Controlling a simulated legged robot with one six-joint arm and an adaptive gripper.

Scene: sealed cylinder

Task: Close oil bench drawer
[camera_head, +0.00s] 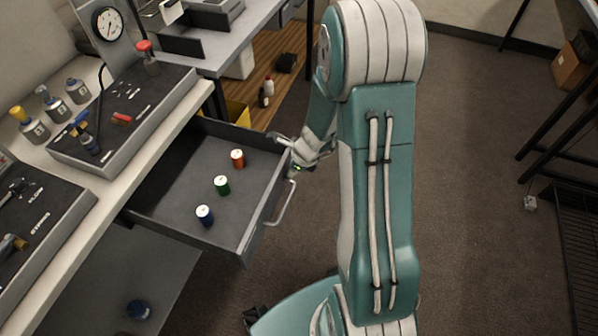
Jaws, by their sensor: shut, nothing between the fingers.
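The oil bench drawer (172,226) is pulled well out from under the bench (133,157). It holds an orange can (237,159), a green can (222,185) and a blue can (204,215), all upright and apart. The drawer's bar handle (286,205) is on its front face, at the right. My gripper (293,168) is at the far end of the drawer front, close to the handle's upper end. It looks shut and empty. Whether it touches the drawer or handle cannot be told. My arm hides part of the space to the right.
On the bench stand a gauge panel (108,24), a grey tray with tools (125,118) and several small bottles (30,125). A second bench (225,62) is behind. A black metal rack (560,150) stands at the right. Open carpet (468,130) lies between.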

